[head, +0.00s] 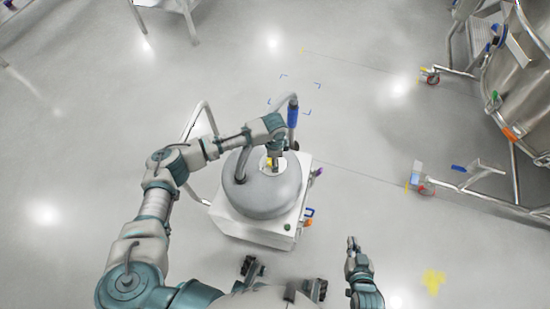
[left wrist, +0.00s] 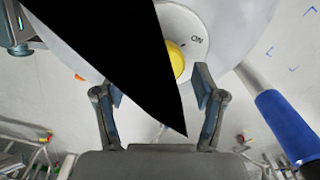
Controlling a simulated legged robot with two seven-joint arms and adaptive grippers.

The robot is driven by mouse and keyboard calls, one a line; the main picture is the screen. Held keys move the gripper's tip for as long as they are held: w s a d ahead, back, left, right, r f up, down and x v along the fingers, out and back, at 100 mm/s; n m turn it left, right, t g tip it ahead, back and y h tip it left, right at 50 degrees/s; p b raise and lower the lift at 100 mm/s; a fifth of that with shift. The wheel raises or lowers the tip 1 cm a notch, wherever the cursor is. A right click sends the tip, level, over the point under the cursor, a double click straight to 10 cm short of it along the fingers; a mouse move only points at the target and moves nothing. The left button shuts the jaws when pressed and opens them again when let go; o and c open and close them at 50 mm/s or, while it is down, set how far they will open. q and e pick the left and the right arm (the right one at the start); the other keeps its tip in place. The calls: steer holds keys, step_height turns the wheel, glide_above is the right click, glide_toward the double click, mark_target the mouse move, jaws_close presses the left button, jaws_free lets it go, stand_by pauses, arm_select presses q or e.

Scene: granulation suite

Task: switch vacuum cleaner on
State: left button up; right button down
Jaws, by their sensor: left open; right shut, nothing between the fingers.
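The vacuum cleaner (head: 262,199) has a grey domed top on a white box-shaped base. In the left wrist view its yellow knob (left wrist: 175,60) sits on a white disc (left wrist: 193,22) marked "ON". My left gripper (head: 273,166) is above the dome at the knob, which shows only as a bit of yellow in the head view. In the left wrist view the left gripper (left wrist: 158,90) is open, its fingers on either side of the knob's line. A black shape hides part of the knob and disc. I cannot tell whether the fingers touch it. My right gripper (head: 351,243) is shut and empty, right of the cleaner.
A blue-gripped handle (head: 293,112) rises behind the cleaner, close to my left gripper; it also shows in the left wrist view (left wrist: 286,126). A metal frame stands at the cleaner's left. A large steel vessel (head: 522,85) stands at the right. The floor between is clear.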

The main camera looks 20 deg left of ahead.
arm_select(q)
steer(key=shift+a+f, duration=0.1)
steer(key=shift+a, duration=0.65)
steer(key=c, duration=1.1)
steer(key=shift+d, duration=0.5)
steer(key=shift+c, duration=0.2)
steer(key=shift+a, duration=0.15)
